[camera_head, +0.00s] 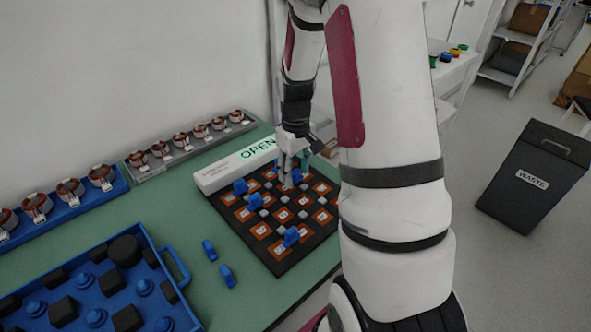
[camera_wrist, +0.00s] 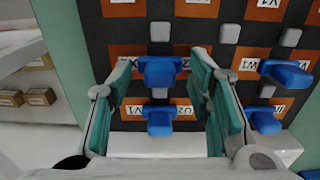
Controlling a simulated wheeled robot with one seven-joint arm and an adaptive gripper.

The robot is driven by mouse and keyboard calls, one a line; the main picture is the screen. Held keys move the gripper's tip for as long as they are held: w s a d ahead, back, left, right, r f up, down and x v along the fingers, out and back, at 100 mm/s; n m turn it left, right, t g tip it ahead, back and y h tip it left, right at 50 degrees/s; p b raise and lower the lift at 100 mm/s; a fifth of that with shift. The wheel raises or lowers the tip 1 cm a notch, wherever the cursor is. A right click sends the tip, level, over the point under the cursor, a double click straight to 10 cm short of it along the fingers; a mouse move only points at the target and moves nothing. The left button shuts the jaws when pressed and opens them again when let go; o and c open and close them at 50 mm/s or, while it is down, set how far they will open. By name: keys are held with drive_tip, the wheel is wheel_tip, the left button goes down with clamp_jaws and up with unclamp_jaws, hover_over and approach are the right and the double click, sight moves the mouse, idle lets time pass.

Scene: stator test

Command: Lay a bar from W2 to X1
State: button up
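The dark board (camera_head: 275,263) with orange labelled plates lies on the green table. Several blue bars sit on it, including one near its front (camera_head: 291,236) and one toward its left (camera_head: 254,201). My gripper (camera_head: 293,165) points down over the board's far part. In the wrist view my teal-padded fingers (camera_wrist: 162,95) are apart, on either side of a blue bar (camera_wrist: 160,72), with gaps visible. A second blue bar (camera_wrist: 160,120) sits nearer my palm. Labels reading W1 and V1 show; some plates are partly hidden by fingers and bars.
Two loose blue bars (camera_head: 209,250) (camera_head: 227,276) lie on the green table left of the board. A white block marked OPEN (camera_head: 235,167) runs along the board's back edge. A blue tray (camera_head: 150,240) of parts stands at the left. Racks of coils line the wall.

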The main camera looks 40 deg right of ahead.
sight(295, 171)
wheel_tip(295, 171, up, 12)
idle(0.6)
idle(1.0)
drive_tip(key=s+a+r+t+p, duration=0.2)
drive_tip(key=s+a+r, duration=0.6)
drive_tip(key=a+r, duration=0.3)
drive_tip(key=s+a+r+t+p, duration=0.1)
drive_tip(key=s+a+r, duration=0.1)
drive_tip(key=s+a, duration=0.2)
drive_tip(key=s+a+r+t+p, duration=0.1)
drive_tip(key=s+a, duration=0.3)
drive_tip(key=s, duration=0.6)
drive_tip(key=shift+s+a+r+p, duration=0.2)
drive_tip(key=shift+a+r+p, duration=0.15)
drive_tip(key=shift+r, duration=0.5)
